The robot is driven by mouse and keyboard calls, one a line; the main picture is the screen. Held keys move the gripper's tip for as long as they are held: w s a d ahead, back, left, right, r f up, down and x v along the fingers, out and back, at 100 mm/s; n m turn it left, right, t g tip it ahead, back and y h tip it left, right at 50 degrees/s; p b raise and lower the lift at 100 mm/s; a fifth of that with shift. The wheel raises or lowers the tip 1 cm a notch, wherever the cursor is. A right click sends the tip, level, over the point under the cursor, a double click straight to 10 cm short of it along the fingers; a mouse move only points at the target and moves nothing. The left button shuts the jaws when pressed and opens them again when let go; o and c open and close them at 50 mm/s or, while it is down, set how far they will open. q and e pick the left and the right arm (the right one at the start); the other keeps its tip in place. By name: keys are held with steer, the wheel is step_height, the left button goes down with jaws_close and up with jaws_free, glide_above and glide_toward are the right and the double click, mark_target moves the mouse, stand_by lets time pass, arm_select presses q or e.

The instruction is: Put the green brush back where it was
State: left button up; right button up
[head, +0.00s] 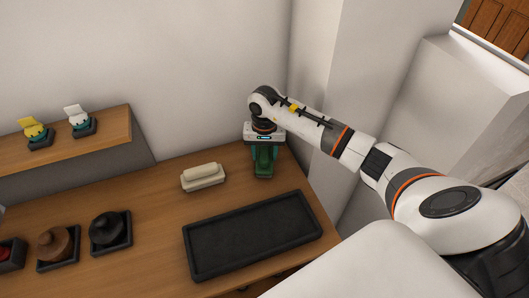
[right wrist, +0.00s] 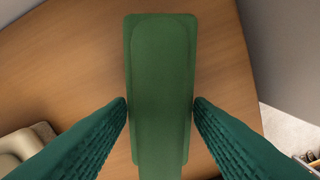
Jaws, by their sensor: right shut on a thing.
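The green brush (head: 263,161) is at the back right of the wooden bench, below my right gripper (head: 264,152). In the right wrist view the green brush (right wrist: 161,75) lies lengthwise between the two teal fingers of my right gripper (right wrist: 160,112), which are shut on its sides. I cannot tell whether the brush touches the bench top. My left gripper does not show in either view.
A cream brush (head: 203,176) lies left of the green one. A black tray (head: 190,262) is in front. Small holders with black (head: 107,228), brown (head: 54,243) and red (head: 8,253) things stand at left. A raised shelf (head: 105,135) holds two small items. The wall is close behind.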

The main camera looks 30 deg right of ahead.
mark_target(264, 150)
steer(key=o, duration=0.9)
steer(key=shift+r+p, duration=0.25)
steer(key=shift+p, duration=0.15)
step_height(264, 150, up, 12)
steer(key=p, duration=0.5)
steer(key=shift+f, duration=0.1)
